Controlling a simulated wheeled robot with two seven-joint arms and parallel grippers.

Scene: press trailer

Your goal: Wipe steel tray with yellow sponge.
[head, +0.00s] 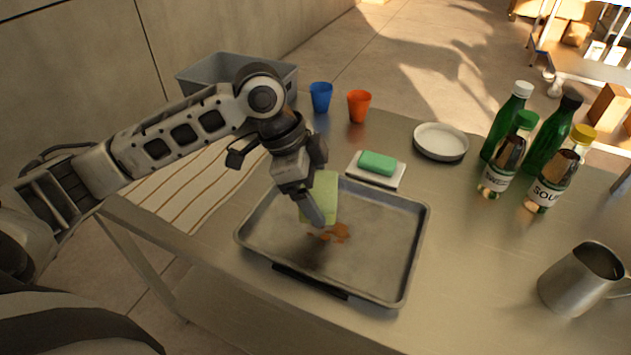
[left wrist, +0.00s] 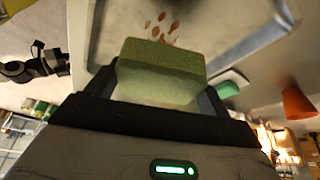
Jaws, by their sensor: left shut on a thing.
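The steel tray (head: 385,235) lies on the table in front of me, with brown-orange stains (head: 338,233) near its middle. My left gripper (head: 318,208) is shut on the yellow-green sponge (head: 325,190) over the tray, beside the stains. In the left wrist view the sponge (left wrist: 160,70) sits between the two fingers, with the tray (left wrist: 220,35) and several stain spots (left wrist: 163,28) beyond it. I cannot tell whether the sponge touches the tray. My right gripper is not clearly in view.
A green sponge (head: 378,162) on a white dish (head: 399,180) sits behind the tray. A striped cloth (head: 190,190), grey bin (head: 215,68), blue cup (head: 321,97) and orange cup (head: 359,106) stand left and back. A plate (head: 441,142), several bottles (head: 549,135) and a metal jug (head: 575,280) are right.

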